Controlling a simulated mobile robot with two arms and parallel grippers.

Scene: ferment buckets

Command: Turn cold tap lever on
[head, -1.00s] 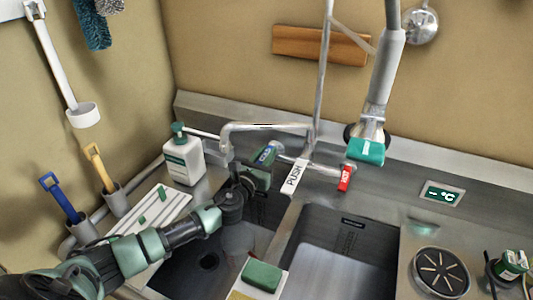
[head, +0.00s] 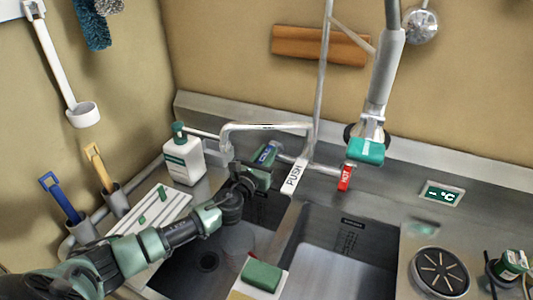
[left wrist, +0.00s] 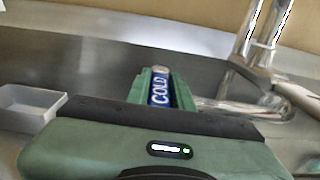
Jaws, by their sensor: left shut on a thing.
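The cold tap lever (left wrist: 160,90) is blue with white "COLD" lettering. In the left wrist view it lies between the green fingers of my left gripper (left wrist: 154,88), which is shut on it. In the head view my left gripper (head: 266,155) is at the left side of the tap, and only a little of the blue lever shows between its fingers. The red hot lever (head: 345,177) hangs on the right side of the tap. The metal tap spout (head: 265,127) arches above my gripper. My right gripper is not in view.
A white PUSH lever (head: 294,176) stands just right of my left gripper. A soap bottle (head: 184,158) stands to the left. A green sponge (head: 262,275) sits at the front between two sink basins. A spray head (head: 366,151) hangs above the hot lever.

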